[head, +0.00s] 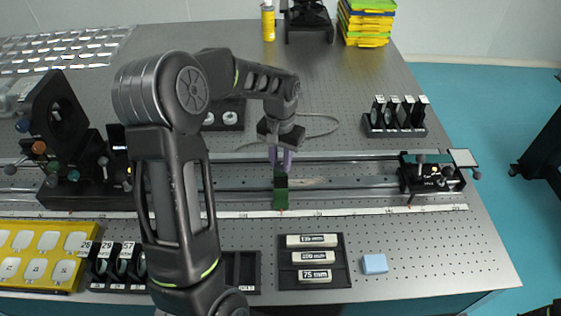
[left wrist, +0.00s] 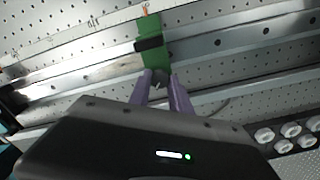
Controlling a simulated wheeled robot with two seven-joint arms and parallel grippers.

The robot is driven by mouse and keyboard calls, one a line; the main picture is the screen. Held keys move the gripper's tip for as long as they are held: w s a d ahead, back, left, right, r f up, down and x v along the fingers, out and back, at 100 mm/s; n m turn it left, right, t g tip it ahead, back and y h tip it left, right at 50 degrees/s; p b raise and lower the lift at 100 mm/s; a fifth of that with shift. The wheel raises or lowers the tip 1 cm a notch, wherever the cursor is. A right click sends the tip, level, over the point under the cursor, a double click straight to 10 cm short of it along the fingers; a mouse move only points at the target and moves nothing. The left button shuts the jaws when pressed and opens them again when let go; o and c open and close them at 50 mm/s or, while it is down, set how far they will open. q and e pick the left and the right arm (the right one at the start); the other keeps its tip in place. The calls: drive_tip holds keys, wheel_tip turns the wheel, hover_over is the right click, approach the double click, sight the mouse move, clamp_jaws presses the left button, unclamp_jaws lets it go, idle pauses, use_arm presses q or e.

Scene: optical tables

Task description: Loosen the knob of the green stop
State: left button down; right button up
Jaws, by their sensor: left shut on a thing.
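The green stop (head: 280,196) sits on the rail near the middle of the optical table in the head view. It also shows in the left wrist view (left wrist: 153,56), with a black part across its left side. My left gripper (head: 281,160) reaches down from above at the rear side of the stop. Its purple fingers also show in the left wrist view (left wrist: 160,82), closed in on the small dark knob (left wrist: 160,77) at the stop's near edge there. The fingers hide most of the knob. My right gripper is not in view.
The rail (head: 345,183) runs across the table, with a carriage (head: 430,175) at its right and black mounts (head: 60,140) at its left. A labelled holder tray (head: 314,281) and blue block (head: 374,263) lie in front. A lens rack (head: 396,118) stands back right.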

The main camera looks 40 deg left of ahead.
use_arm(q)
drive_tip(key=m, duration=0.5)
drive_tip(key=shift+m, duration=0.3)
drive_tip(key=m, duration=1)
drive_tip(key=shift+r+m, duration=0.1)
drive_tip(key=shift+m, duration=0.3)
drive_tip(key=m+p, duration=0.1)
drive_tip(key=m, duration=0.4)
drive_tip(key=c, duration=1.2)
unclamp_jaws()
